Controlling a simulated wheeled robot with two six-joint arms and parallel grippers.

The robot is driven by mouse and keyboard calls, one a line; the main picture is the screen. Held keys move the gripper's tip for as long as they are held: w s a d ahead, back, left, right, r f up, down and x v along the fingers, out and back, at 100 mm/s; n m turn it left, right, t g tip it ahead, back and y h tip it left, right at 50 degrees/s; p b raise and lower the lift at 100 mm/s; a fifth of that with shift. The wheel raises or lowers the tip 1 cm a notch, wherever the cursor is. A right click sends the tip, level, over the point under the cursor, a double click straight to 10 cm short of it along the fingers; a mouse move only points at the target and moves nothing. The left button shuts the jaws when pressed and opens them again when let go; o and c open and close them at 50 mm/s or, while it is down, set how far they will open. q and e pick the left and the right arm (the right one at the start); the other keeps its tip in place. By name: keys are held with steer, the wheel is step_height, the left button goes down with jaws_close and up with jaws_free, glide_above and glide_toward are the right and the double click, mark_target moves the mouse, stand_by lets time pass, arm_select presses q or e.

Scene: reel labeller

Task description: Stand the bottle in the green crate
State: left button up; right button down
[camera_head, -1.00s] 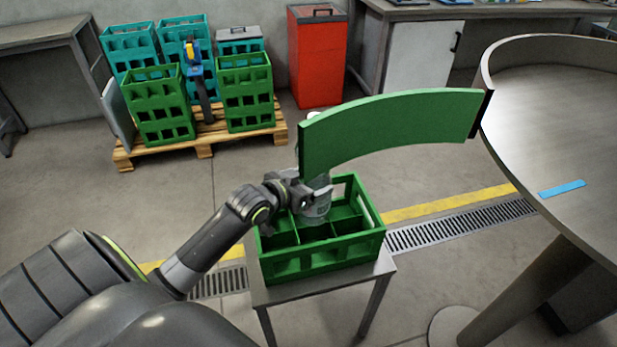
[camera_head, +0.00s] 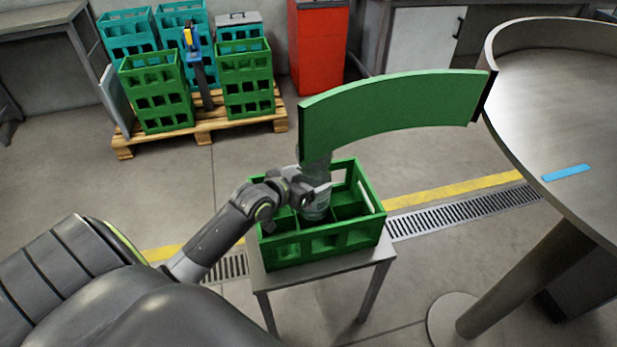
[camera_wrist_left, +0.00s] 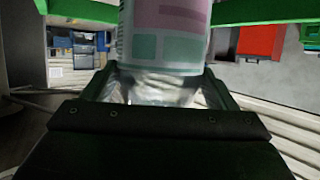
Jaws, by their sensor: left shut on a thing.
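The green crate (camera_head: 320,244) with several compartments stands on a small grey table. The clear bottle (camera_head: 315,207) is upright over the crate, its lower end down among the dividers; I cannot tell whether it touches the crate floor. My left gripper (camera_head: 312,192) is shut on the bottle just above the crate's rim. A green curved panel hides the bottle's top in the head view. In the left wrist view the bottle (camera_wrist_left: 165,38) shows a pink and teal label between the fingers. My right gripper is not in view.
The green curved panel (camera_head: 400,112) hangs off the round table (camera_head: 565,100), close above the crate. The small table (camera_head: 372,268) has little free top. A pallet (camera_head: 200,125) of green and teal crates and a red bin (camera_head: 318,50) stand behind.

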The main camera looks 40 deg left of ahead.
arm_select(q)
steer(key=shift+w+r, duration=0.1)
steer(key=shift+r, duration=0.1)
steer(key=o, duration=1.6)
steer(key=shift+f, duration=0.25)
steer(key=o, duration=0.4)
steer(key=shift+r, duration=0.1)
steer(key=shift+r, duration=0.1)
steer(key=shift+r+p, duration=0.3)
steer(key=shift+r, duration=0.1)
steer(key=p+v, duration=0.1)
steer(key=v, duration=1.1)
steer(key=shift+r, duration=0.1)
